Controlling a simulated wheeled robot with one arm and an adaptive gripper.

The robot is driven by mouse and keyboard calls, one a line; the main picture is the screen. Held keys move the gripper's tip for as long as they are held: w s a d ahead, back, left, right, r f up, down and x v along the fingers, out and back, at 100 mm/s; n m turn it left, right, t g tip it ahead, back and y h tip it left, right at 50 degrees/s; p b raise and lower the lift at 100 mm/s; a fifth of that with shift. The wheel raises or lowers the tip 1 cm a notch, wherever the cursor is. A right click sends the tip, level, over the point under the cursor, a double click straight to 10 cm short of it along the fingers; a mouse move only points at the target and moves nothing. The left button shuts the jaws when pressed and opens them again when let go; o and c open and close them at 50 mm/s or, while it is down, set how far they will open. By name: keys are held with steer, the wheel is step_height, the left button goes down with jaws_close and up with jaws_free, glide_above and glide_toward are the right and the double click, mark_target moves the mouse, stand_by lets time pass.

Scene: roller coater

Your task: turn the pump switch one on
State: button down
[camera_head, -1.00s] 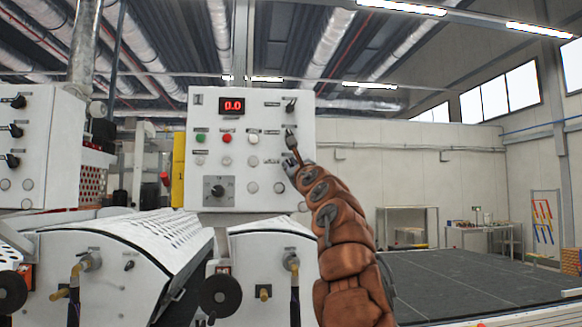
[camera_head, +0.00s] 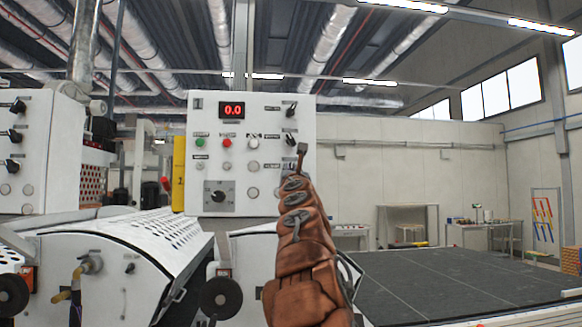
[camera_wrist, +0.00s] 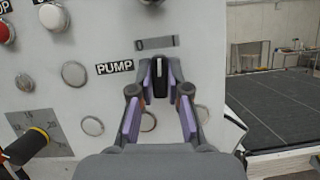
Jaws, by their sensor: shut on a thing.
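The pump switch (camera_wrist: 157,75) is a black rotary knob with a light line that stands about upright in the wrist view. A PUMP label (camera_wrist: 114,67) is left of it on the white panel. My gripper (camera_wrist: 158,80) has its two purple-padded fingers on either side of the knob, shut on it. In the head view my gripper (camera_head: 301,150) is at the panel's right side and hides that knob. The control panel (camera_head: 260,180) has a red display (camera_head: 231,110) reading 0.0.
A black selector knob (camera_head: 291,111) is at the panel's upper right. Green (camera_head: 200,142) and red (camera_head: 227,143) buttons and a large dial (camera_head: 219,195) are to the left. A dark flat conveyor surface (camera_head: 440,280) lies at right.

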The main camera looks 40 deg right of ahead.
steer(key=m+g+h+p, duration=0.1)
steer(key=m, duration=0.2)
steer(key=m+g+h+p, duration=0.1)
steer(key=m+p, duration=0.1)
steer(key=m, duration=0.2)
steer(key=shift+w+a+g, duration=0.1)
steer(key=shift+g, duration=0.3)
steer(key=c, duration=1.1)
jaws_free()
steer(key=shift+c, duration=0.2)
steer(key=shift+r, duration=0.1)
